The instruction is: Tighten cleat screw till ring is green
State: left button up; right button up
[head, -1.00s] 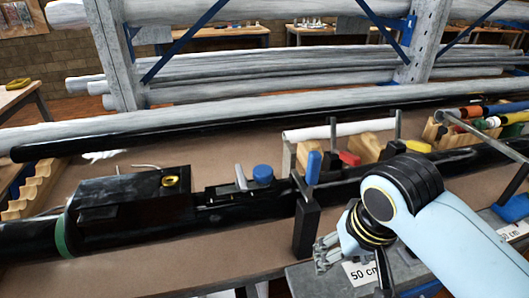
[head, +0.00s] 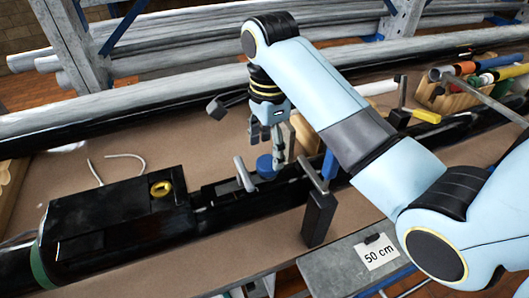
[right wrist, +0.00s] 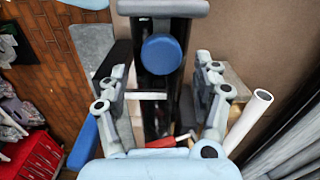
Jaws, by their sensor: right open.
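A blue round knob (head: 267,168), apparently the cleat screw's head, stands on the black mast (head: 235,208). It also shows in the right wrist view (right wrist: 162,55), ahead of my fingers and roughly centred between them. My right gripper (head: 268,148) is open and points down at the knob in the head view; I cannot tell whether its fingers touch it. A yellow ring (head: 161,188) sits on the black block (head: 115,218) left of the knob. My left gripper is not in view.
A grey T-handled bar (head: 245,174) stands close left of the knob. A black clamp (head: 318,215) with a blue handle (head: 330,163) stands to the right. A "50 cm" label (head: 376,252) lies in front. Long poles lie behind.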

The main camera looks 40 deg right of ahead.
aim_at(268, 162)
notch_tip(268, 162, down, 3)
jog(key=shift+w+r, duration=0.1)
notch_tip(268, 162, down, 2)
jog(key=shift+f, duration=0.6)
jog(key=shift+c, duration=1.1)
jog(key=shift+r, duration=0.1)
jog(key=c, duration=1)
jog(key=m, duration=0.3)
jog(key=shift+c, duration=0.3)
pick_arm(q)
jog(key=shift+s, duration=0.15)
pick_arm(e)
jog(key=m, duration=0.5)
